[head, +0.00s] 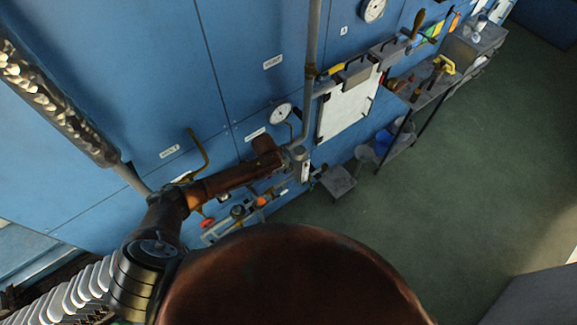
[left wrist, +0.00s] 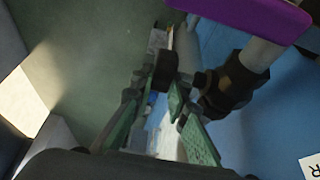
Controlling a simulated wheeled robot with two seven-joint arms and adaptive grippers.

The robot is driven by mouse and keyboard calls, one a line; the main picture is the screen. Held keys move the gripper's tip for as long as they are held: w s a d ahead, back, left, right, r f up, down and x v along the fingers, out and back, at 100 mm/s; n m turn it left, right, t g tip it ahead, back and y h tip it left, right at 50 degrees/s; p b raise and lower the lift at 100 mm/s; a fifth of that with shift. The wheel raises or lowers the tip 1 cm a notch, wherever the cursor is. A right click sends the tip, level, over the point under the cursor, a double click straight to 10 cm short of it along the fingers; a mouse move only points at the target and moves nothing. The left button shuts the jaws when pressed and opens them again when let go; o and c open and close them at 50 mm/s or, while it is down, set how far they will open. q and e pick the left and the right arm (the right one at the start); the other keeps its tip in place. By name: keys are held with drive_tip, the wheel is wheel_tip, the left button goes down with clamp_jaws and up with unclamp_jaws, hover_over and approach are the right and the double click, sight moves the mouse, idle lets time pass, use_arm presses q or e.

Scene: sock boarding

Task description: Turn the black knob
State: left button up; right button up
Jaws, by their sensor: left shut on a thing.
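The black knob (left wrist: 165,70) sits at the tips of my left gripper (left wrist: 160,92) in the left wrist view. The green-padded fingers are on either side of it, and the gripper is shut on the knob. In the head view my left arm reaches in from the left to the blue panel, with the gripper end (head: 298,155) small beside a vertical grey pipe. I cannot make out the knob there. My right gripper is not in view.
Beside the knob in the left wrist view are a dark pipe fitting (left wrist: 232,85) and a purple bar (left wrist: 255,14). The blue panel (head: 240,50) carries a gauge (head: 282,113) and a whiteboard (head: 345,112). A shelf rack (head: 425,100) stands right; the green floor (head: 440,190) is open.

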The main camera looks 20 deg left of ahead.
use_arm(q)
clamp_jaws()
drive_tip(key=shift+d, duration=0.1)
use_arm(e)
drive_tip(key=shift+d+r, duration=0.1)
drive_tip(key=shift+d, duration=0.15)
